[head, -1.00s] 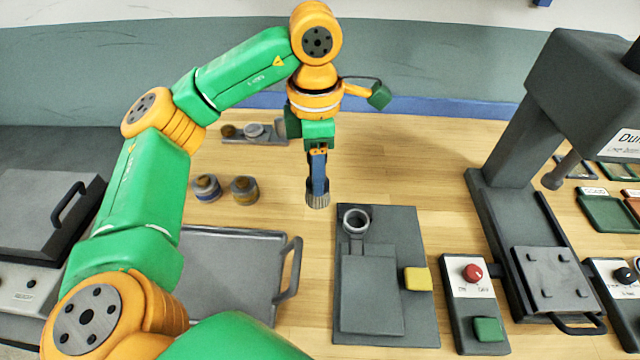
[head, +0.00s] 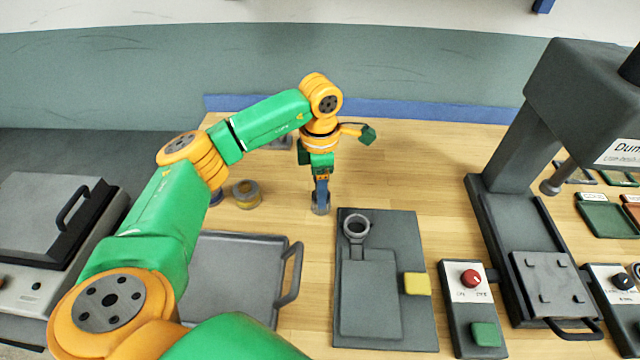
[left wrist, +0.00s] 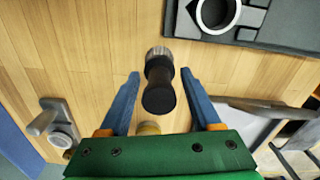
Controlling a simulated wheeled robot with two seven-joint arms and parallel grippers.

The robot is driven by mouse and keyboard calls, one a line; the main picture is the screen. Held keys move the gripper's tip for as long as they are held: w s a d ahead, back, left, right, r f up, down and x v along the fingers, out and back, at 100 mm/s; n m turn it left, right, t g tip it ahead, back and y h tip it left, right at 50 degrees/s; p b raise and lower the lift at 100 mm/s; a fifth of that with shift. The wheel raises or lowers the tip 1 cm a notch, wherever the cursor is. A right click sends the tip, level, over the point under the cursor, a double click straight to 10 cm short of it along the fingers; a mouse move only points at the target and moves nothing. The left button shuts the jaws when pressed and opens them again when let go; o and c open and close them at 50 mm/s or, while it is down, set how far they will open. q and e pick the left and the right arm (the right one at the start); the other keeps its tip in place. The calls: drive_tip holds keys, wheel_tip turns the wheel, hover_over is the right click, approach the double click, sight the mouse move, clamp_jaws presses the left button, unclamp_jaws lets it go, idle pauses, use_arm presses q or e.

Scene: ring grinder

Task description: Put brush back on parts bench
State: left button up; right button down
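The brush (head: 320,204) stands on the wooden bench, to the left of the dark fixture plate. In the left wrist view the brush (left wrist: 160,88) shows its black handle towards me and its pale bristle end down at the wood. My left gripper (head: 320,186) is above and around it. In the left wrist view the blue fingers of the left gripper (left wrist: 160,75) are spread, with a gap on each side of the handle. My right gripper is not in view.
The fixture plate (head: 415,322) with a ring (head: 356,226) and yellow button (head: 417,283) lies right of the brush. A grey tray (head: 235,240) is in front to the left, a jar (head: 246,194) behind it. A press (head: 488,200) stands at the right. Bare wood lies behind the plate.

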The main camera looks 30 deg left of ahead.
use_arm(q)
drive_tip(key=shift+o, duration=0.4)
drive_tip(key=shift+r, duration=0.15)
wheel_tip(320, 180, up, 7)
drive_tip(key=shift+r+b, duration=0.15)
drive_tip(key=shift+b, duration=0.5)
wheel_tip(320, 180, up, 4)
drive_tip(key=shift+r+p, duration=0.1)
drive_tip(key=shift+p, duration=0.75)
drive_tip(key=shift+r, duration=0.4)
drive_tip(key=shift+f, duration=0.1)
